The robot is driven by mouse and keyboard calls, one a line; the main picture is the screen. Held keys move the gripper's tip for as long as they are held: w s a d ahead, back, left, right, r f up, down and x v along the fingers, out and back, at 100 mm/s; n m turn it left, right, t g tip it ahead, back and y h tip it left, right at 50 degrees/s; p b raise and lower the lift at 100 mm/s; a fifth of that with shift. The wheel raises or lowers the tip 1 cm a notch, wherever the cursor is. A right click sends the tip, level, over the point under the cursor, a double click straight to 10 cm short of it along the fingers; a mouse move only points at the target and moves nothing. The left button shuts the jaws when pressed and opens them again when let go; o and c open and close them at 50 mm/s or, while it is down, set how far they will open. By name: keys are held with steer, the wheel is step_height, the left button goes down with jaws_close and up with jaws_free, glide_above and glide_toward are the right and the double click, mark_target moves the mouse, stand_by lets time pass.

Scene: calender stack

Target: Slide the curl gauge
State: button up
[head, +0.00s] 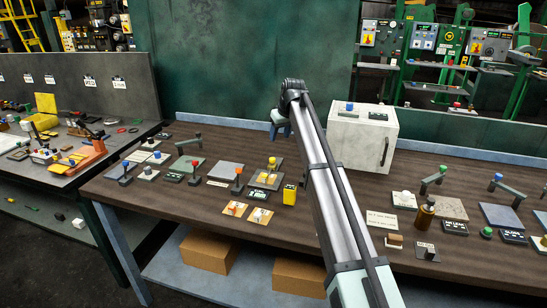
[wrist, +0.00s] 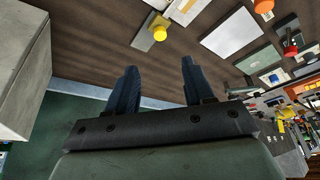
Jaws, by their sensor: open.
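My gripper (head: 280,128) is raised above the back part of the brown bench (head: 200,135), left of the white cabinet, in the head view. In the wrist view my gripper (wrist: 159,67) shows two dark blue fingers, apart, with nothing between them. I cannot tell which thing is the curl gauge; the labels are too small to read. A yellow knob (wrist: 160,33) shows beyond the fingers in the wrist view.
The white cabinet (head: 362,140) stands right of my gripper; its side also fills the left of the wrist view (wrist: 25,75). More levers, pads and a dark bottle (head: 425,216) lie at the right. A green panel (head: 250,60) rises behind the bench. Bare wood surrounds the devices.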

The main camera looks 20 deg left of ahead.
mark_target(273, 159)
steer(key=x, duration=1.3)
steer(key=shift+w+a+f, duration=0.1)
steer(key=shift+f, duration=0.25)
steer(key=shift+c, duration=0.3)
jaws_close()
